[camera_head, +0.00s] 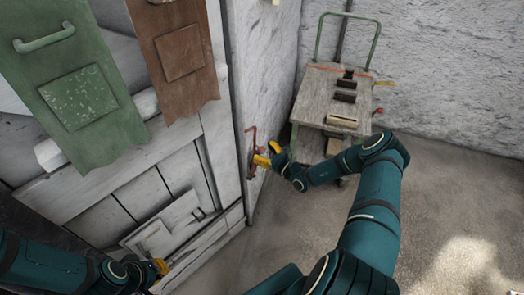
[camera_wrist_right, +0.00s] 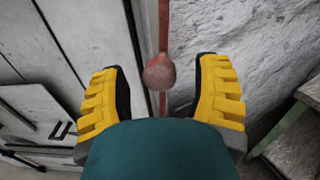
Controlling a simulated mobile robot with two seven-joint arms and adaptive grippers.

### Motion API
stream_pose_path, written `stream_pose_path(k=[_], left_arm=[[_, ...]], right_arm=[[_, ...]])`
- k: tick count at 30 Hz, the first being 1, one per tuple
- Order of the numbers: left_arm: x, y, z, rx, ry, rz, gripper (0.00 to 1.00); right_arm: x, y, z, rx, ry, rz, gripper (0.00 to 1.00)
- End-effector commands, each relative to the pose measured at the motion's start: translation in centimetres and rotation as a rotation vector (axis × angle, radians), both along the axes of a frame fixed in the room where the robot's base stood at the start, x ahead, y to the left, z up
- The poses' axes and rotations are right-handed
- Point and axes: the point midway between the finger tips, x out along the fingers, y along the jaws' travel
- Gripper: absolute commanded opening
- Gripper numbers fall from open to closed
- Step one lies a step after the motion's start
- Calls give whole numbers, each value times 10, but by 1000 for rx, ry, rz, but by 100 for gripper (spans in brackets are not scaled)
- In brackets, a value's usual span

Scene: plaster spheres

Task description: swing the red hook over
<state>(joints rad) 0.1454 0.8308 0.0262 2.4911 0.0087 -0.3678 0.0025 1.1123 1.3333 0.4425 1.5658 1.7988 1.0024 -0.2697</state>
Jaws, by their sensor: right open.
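The red hook (camera_head: 254,138) is a thin red rod on the edge of the whitish plank wall, left of centre in the head view. In the right wrist view, the red hook (camera_wrist_right: 158,73) hangs down and ends in a rounded, worn knob. My right gripper (camera_head: 266,154) is at the hook. In the wrist view, the right gripper (camera_wrist_right: 160,68) is open, with one yellow finger on each side of the knob and gaps on both sides. Part of the hook is hidden behind the gripper. My left gripper (camera_head: 160,267) is low at the left; its fingers are mostly hidden.
A wooden cart (camera_head: 325,92) with a green handle stands at the back, with dark blocks on it. A green panel (camera_head: 80,97) and a brown panel (camera_head: 182,55) hang at the left. A rough white wall (camera_head: 440,75) closes the back. The floor (camera_head: 460,200) at right is clear.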

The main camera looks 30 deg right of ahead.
Motion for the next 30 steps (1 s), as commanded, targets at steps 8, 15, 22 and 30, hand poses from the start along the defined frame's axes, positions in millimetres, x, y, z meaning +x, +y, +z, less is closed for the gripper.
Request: stream_pose_path(k=[8,15,22,30], left_arm=[[0,0,-1,0,0,0,0],[0,0,-1,0,0,0,0],[0,0,-1,0,0,0,0],[0,0,-2,0,0,0,0]], right_arm=[[11,3,0,1,0,0,63],[11,3,0,1,0,0,48],[11,3,0,1,0,0,0],[11,0,0,-11,-2,0,0]])
